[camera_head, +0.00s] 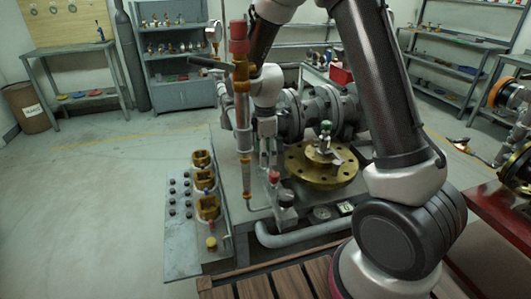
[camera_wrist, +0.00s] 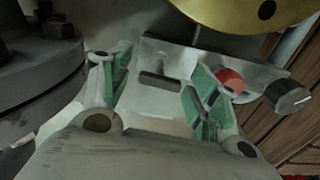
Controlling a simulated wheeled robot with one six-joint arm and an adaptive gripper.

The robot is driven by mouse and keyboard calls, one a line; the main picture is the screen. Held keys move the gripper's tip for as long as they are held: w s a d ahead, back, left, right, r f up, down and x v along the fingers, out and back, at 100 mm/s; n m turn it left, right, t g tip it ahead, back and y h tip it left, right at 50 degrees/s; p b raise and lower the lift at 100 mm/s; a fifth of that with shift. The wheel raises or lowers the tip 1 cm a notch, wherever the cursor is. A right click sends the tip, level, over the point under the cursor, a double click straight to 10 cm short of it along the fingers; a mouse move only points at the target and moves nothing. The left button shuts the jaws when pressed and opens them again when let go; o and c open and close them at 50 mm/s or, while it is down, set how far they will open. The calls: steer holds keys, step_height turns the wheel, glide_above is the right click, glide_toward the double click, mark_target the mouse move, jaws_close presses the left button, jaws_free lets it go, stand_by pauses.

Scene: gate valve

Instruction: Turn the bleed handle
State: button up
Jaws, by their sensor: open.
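My gripper (camera_head: 268,158) points down beside the brass flange, partly hidden among the pipework in the head view. In the wrist view my gripper (camera_wrist: 157,88) is open, its green-padded fingers apart with nothing held. A small red knob (camera_head: 274,177) sits on a grey fitting just below my gripper. In the wrist view a red round knob (camera_wrist: 230,80) shows just beyond the right finger, partly covered by it. A grey block (camera_wrist: 185,55) with a short dark bar (camera_wrist: 160,81) lies between and beyond the fingers. I cannot tell for certain which part is the bleed handle.
The brass flange (camera_head: 308,173) with its valve stem stands right of my gripper. Large grey flanged pipes (camera_head: 318,112) lie behind. A dark round flange (camera_wrist: 38,82) is close on the left in the wrist view.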

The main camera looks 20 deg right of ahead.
steer(key=c, duration=1)
steer(key=shift+m, duration=0.4)
steer(key=m, duration=1.2)
steer(key=shift+m, duration=2)
